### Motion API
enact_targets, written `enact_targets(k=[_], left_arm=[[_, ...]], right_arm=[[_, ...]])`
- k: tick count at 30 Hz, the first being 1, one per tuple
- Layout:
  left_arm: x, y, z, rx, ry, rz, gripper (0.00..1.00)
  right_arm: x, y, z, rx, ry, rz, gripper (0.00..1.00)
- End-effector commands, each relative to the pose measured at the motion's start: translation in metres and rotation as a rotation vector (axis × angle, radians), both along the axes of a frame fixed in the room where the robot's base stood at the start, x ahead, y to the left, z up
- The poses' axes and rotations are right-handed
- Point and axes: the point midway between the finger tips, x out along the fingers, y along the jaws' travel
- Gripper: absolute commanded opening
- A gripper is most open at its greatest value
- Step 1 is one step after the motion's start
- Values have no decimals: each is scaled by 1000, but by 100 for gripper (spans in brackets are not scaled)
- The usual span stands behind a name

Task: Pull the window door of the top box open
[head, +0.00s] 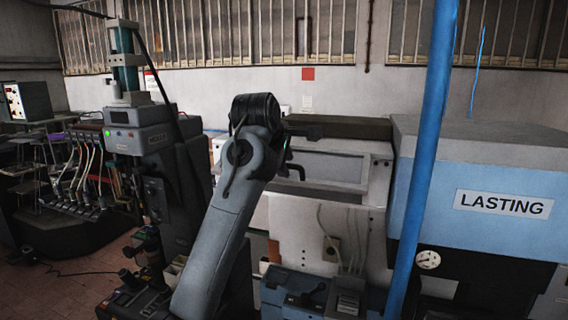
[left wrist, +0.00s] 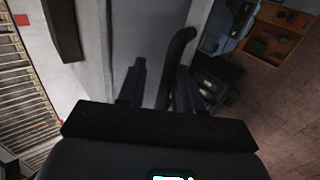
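The top box (head: 340,145) is a pale cabinet with a dark lid, and the window door (head: 328,168) on its front looks shut. A black curved handle (head: 297,172) stands out at the door's left side. My left gripper (left wrist: 160,75) is at this handle, largely hidden behind my own arm in the head view. In the left wrist view its two dark fingers are apart, and the handle (left wrist: 181,50) reaches down between them, close to the right finger. I cannot tell whether they touch. My right gripper is not in view.
A blue pole (head: 428,150) stands in front, right of the box. The blue LASTING machine (head: 490,190) is beyond it. A grey press (head: 145,130) stands at left. A control panel (head: 300,290) is below the box.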

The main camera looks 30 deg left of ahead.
Motion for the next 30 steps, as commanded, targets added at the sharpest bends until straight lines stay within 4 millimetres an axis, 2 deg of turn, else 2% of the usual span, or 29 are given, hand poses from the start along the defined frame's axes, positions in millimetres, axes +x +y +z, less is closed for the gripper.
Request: enact_targets(k=[7, 19, 24, 30], left_arm=[[-18, -2, 14, 1, -5, 0, 35], [-65, -8, 58, 1, -3, -1, 35], [-75, -10, 68, -1, -1, -1, 35], [-78, -10, 71, -1, 2, -1, 35]], right_arm=[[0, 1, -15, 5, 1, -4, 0], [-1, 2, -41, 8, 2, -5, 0], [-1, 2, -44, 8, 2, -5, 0], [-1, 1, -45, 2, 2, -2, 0]])
